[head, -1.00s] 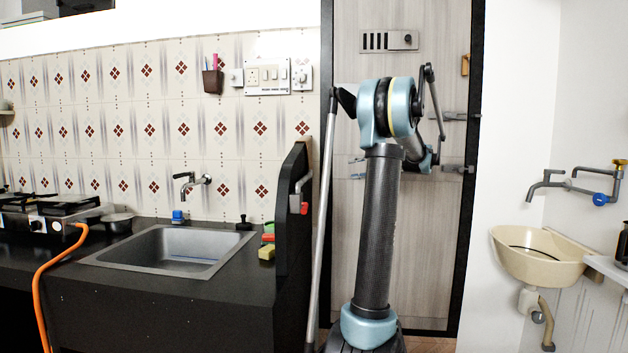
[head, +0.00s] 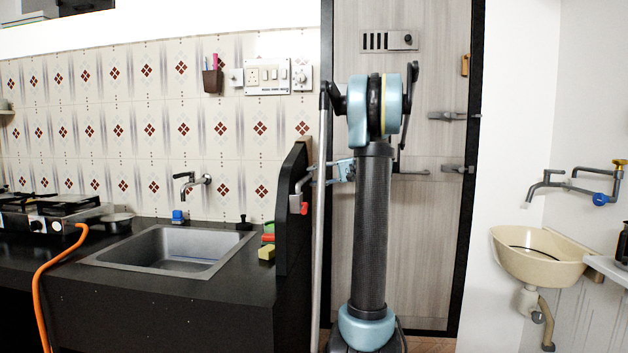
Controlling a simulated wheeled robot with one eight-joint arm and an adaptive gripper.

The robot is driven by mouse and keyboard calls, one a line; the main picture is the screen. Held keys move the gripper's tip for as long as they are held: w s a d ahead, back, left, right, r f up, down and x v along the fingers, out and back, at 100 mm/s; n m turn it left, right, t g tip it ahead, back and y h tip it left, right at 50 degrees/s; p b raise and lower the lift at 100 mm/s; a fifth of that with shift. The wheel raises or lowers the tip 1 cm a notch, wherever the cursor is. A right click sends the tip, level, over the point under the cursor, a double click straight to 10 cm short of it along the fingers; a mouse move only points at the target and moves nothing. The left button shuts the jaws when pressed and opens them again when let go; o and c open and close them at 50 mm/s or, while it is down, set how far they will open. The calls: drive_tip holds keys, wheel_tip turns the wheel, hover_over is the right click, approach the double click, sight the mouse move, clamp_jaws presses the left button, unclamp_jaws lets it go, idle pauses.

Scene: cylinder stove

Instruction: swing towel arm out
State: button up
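A grey bent bar with a red end (head: 298,189), which looks like the towel arm, is on the right side of the black upright panel beside the sink. My gripper (head: 319,174) is at the end of the light-blue wrist, close to the right of this bar and at about its height. A thin grey pole and my own arm cover part of the gripper. I cannot tell whether the fingers touch the bar or how far apart they are.
A closed door (head: 435,240) is behind my arm. A cream basin (head: 535,258) hangs at the right.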

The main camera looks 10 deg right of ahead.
drive_tip(key=shift+w+a+f, duration=0.1)
drive_tip(key=shift+w+a, duration=0.05)
drive_tip(key=shift+a, duration=0.3)
clamp_jaws()
drive_tip(key=shift+d, duration=0.1)
